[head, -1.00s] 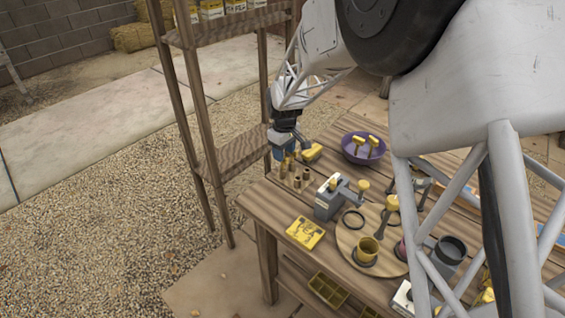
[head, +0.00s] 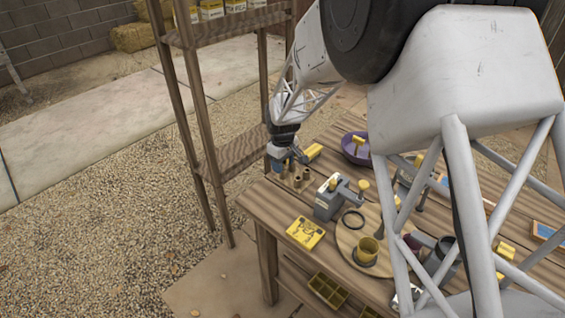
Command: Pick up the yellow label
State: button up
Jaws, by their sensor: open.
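Several yellow pieces lie on the wooden table, and I cannot tell for sure which is the label. One yellow block-like piece (head: 313,151) lies at the table's far left, just right of my gripper. A yellow-headed piece (head: 358,141) stands in the purple bowl (head: 349,156); the arm covers part of the bowl. A flat yellow packet (head: 306,232) lies near the front left edge. My gripper (head: 279,168) is open, pointing down by the far left corner, beside small brown pots. Its fingertips are small and partly hard to make out.
Small brown pots (head: 297,180) stand close to my gripper. A wooden shelf (head: 236,157) stands close on the left. My arm hides much of the right side.

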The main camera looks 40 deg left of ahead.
grip_shut()
dwell(0.3)
jog(key=shift+r, duration=0.1)
jog(key=shift+r, duration=4.95)
